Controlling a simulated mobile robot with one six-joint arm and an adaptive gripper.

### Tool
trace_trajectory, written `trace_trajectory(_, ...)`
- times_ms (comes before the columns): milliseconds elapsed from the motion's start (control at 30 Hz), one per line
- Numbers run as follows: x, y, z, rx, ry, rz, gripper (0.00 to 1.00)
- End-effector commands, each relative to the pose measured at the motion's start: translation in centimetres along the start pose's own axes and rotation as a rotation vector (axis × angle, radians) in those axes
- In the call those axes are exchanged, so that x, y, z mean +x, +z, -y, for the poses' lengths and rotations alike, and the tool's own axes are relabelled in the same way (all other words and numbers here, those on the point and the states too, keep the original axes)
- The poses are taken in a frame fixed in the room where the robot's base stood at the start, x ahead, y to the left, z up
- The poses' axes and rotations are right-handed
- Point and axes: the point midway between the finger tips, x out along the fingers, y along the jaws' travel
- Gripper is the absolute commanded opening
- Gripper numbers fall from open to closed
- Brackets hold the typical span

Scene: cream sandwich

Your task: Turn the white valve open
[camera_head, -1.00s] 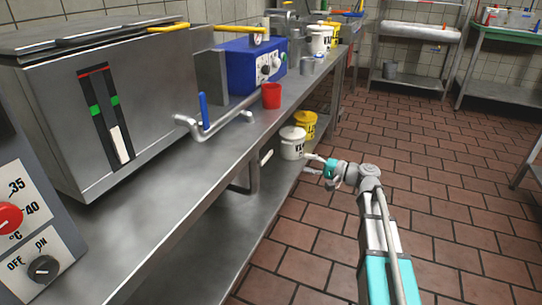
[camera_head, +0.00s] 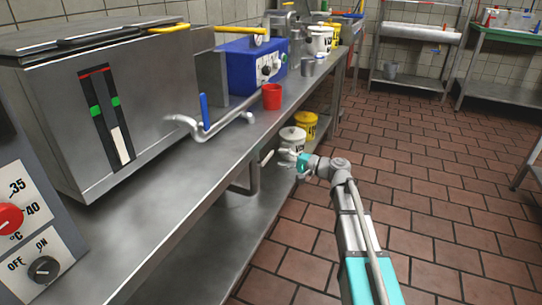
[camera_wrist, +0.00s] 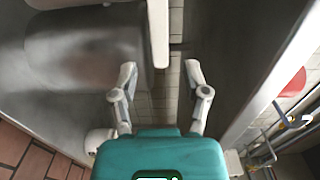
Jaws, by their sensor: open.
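The white valve handle (camera_head: 267,157) sticks out on a grey drain pipe (camera_head: 252,180) below the edge of the steel bench. In the wrist view the white valve handle (camera_wrist: 158,30) comes down from the top edge as a long bar, with the wide grey pipe (camera_wrist: 80,60) to its left. My gripper (camera_head: 287,161) is just right of the handle in the head view, in front of the white bucket. In the wrist view my gripper (camera_wrist: 160,72) is open, its two fingers spread, with the handle's lower end between the fingertips in the picture. I cannot tell contact.
The steel bench (camera_head: 165,200) carries the big steel tank (camera_head: 150,100), a tap with a blue lever (camera_head: 204,112) and a red cup (camera_head: 271,97). A white bucket (camera_head: 293,137) and a yellow bucket (camera_head: 306,123) stand on the lower shelf. The tiled floor at right is clear.

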Motion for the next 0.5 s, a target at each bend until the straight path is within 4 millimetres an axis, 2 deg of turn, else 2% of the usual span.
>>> trace_trajectory(200,3.0,-0.1,0.0,0.000,0.000,0.001,0.60)
trace_trajectory(500,4.8,-0.1,0.0,0.000,0.000,0.000,0.60)
